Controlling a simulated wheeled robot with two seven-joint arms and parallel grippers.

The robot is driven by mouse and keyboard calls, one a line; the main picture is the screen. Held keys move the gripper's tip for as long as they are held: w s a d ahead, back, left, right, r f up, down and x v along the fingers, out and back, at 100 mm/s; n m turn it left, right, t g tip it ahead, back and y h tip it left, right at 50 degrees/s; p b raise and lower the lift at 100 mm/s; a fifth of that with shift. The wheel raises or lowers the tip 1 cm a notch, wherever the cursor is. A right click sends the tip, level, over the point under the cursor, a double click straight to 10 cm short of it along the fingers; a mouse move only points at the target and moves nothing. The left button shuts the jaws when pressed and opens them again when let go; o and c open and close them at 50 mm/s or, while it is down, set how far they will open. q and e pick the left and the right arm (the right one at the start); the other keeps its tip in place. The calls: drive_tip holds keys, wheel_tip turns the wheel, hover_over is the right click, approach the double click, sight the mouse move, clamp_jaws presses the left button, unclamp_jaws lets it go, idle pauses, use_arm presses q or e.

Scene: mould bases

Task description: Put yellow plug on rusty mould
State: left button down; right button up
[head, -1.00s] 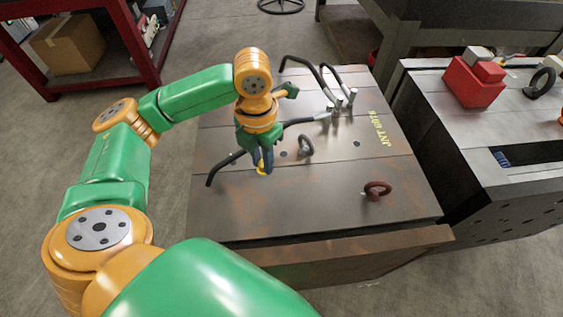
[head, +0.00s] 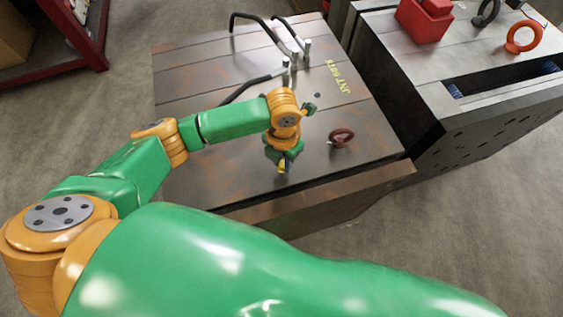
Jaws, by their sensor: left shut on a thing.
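The rusty mould (head: 220,185) is a large brown-grey block with rust stains and yellow lettering on top. My left gripper (head: 283,167) is over the front part of its top face, pointing down. It is shut on the small yellow plug (head: 282,169), of which only a little shows below the fingers. I cannot tell whether the plug touches the mould's surface. A brown-red eyebolt (head: 341,137) stands on the mould to the right of the gripper. My right gripper is not in view.
Black bent hoses with metal fittings (head: 285,72) stand at the back of the mould. A second, grey mould (head: 405,75) is at the right, bearing a red block (head: 425,18) and an orange ring (head: 523,37). A red shelf (head: 88,45) is at the far left.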

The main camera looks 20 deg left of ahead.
sight(282, 164)
use_arm(q)
drive_tip(key=shift+a+f, duration=0.1)
drive_tip(key=shift+f, duration=0.9)
drive_tip(key=shift+f, duration=0.1)
drive_tip(key=c, duration=0.7)
unclamp_jaws()
wheel_tip(282, 164, up, 12)
drive_tip(key=shift+r, duration=0.15)
